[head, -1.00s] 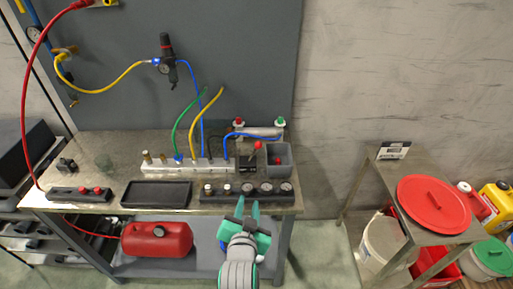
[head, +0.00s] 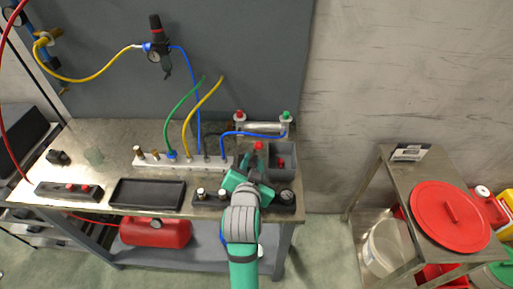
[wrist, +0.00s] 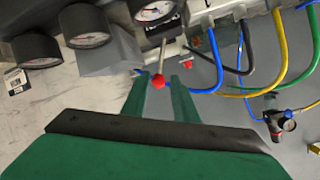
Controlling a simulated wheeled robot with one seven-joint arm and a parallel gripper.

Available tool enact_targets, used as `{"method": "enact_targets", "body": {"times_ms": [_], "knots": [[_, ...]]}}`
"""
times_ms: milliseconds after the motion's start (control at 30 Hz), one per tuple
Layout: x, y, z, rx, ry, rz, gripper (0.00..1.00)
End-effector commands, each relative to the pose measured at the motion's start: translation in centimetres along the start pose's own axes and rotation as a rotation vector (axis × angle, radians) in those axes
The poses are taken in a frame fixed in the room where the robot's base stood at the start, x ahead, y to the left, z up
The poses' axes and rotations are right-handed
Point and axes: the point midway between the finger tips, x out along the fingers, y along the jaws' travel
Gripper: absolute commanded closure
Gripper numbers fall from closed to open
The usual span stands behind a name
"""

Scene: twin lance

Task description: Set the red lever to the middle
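The red lever (head: 258,146) has a round red knob on a thin metal shaft. It stands at the right part of the bench, by the grey bin. In the wrist view, its red knob (wrist: 158,81) shows between my two fingertips, with the shaft running up from it to the valve area. My gripper (head: 255,163) is open at the lever, with its green fingers (wrist: 160,85) apart on either side of the knob. I see a gap at both sides of the knob, and cannot tell how deep it sits between the fingers. My gripper hides the lever's base in the head view.
The grey bin (head: 288,170) is just right of the lever. Round gauges (head: 287,196) sit on a black strip in front. The white manifold (head: 195,163) with coloured hoses is to the left. A silver cylinder (head: 262,127) lies behind. The black tray (head: 147,193) is empty.

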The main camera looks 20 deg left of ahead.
Motion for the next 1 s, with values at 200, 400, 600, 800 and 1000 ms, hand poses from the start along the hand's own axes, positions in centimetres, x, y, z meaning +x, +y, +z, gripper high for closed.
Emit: {"method": "enact_targets", "body": {"times_ms": [200, 400, 600, 800, 1000], "knots": [[4.0, 0.0, 0.0, 0.000, 0.000, 0.001, 0.74], [6.9, 0.0, 0.0, 0.000, 0.000, 0.000, 0.74], [8.3, 0.0, 0.0, 0.000, 0.001, -0.001, 0.74], [8.5, 0.0, 0.0, 0.000, 0.000, 0.000, 0.74], [8.5, 0.0, 0.0, 0.000, 0.000, 0.000, 0.95]]}}
